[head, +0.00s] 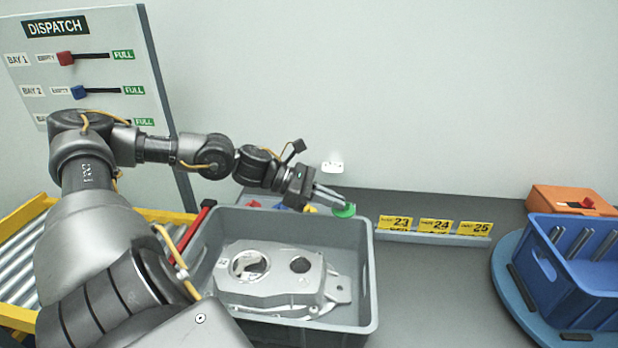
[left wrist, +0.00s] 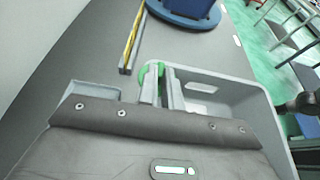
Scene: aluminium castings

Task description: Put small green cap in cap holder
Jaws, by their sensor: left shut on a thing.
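My left gripper (head: 333,198) is shut on the small green cap (head: 345,211), which sits at its fingertips above the far right rim of the grey bin. In the left wrist view the cap (left wrist: 152,73) shows partly behind the fingers (left wrist: 163,92). Small red (head: 253,204), blue (head: 281,207) and yellow (head: 310,209) pieces show behind the bin's far rim. I cannot tell whether they sit in the cap holder, as the bin and arm hide what is under them. My right gripper is not in view.
The grey bin (head: 368,270) holds an aluminium casting (head: 270,285). A rail with yellow cards 23, 24 and 25 (head: 440,226) stands right of it. A blue crate (head: 560,285) sits on a round blue base (head: 505,270). The grey table between is clear.

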